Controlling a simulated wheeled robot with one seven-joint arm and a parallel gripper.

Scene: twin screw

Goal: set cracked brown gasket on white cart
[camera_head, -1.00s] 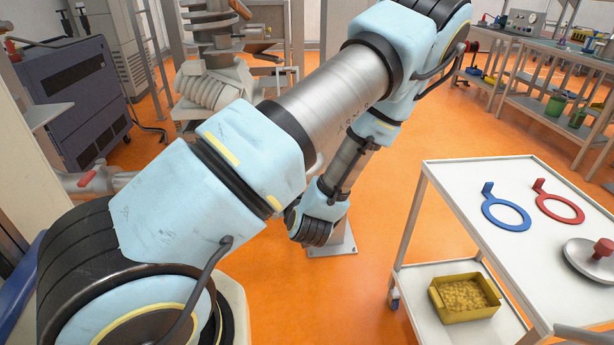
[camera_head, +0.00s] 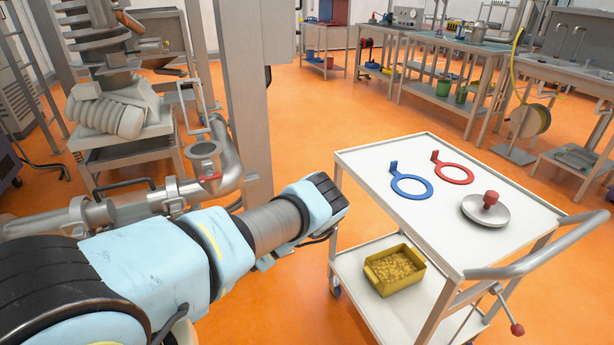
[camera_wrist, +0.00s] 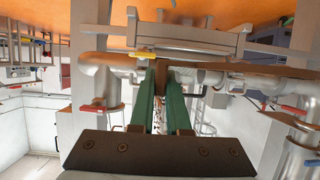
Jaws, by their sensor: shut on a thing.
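My gripper (camera_wrist: 165,88) shows in the wrist view, its two green fingers shut on a narrow brown piece, the brown gasket (camera_wrist: 162,72). It is seen nearly edge-on, so its ring shape and any crack cannot be made out. The white cart (camera_head: 440,228) stands at right in the head view. In the head view my arm reaches toward the cart's left side; the gripper and gasket do not show there.
On the cart top lie a blue ring with a tab (camera_head: 411,186), a red ring with a tab (camera_head: 453,173) and a metal disc with a red knob (camera_head: 486,209). A yellow bin (camera_head: 394,270) sits on the lower shelf. Pipework (camera_head: 110,213) stands left. The cart top's near left is clear.

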